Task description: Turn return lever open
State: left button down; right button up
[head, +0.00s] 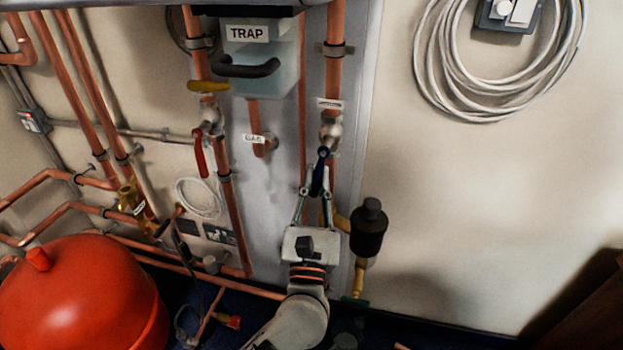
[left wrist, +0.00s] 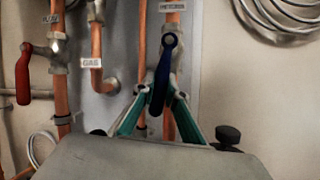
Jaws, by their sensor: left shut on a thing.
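The blue lever (head: 321,172) hangs from a valve (head: 331,130) on the right copper pipe. It points down, nearly along the pipe, with its lower end slightly to the left. My left gripper (head: 317,188) comes up from below and is shut on the lower part of this lever. In the left wrist view the blue lever (left wrist: 161,78) stands between the two green-edged fingers of the gripper (left wrist: 160,94). The fingers partly hide the pipe behind. A small label above the valve is too blurred to read surely. My right gripper is not in view.
A red lever (head: 199,155) hangs on the left pipe, with a yellow handle (head: 208,86) above it. A trap box (head: 260,60) is at the top. A black cylinder (head: 370,230) stands close right of my gripper. A red tank (head: 80,300) is lower left.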

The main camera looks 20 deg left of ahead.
pick_arm(q)
jog(key=shift+d+f+n+y, duration=0.2)
jog(key=shift+d+n+y, duration=0.3)
jog(key=shift+n, duration=0.6)
jog(key=shift+d+r+n+g+b, duration=0.1)
jog(key=shift+r+n+g+b, duration=0.05)
jog(key=shift+n+g+b, duration=0.3)
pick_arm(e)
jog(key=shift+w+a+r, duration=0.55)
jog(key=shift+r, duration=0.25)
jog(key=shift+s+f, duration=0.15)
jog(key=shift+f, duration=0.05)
pick_arm(q)
jog(key=c, duration=2)
grip_release()
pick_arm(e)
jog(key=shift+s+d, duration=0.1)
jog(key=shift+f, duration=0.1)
pick_arm(q)
jog(key=v, duration=1.2)
jog(key=shift+d, duration=0.15)
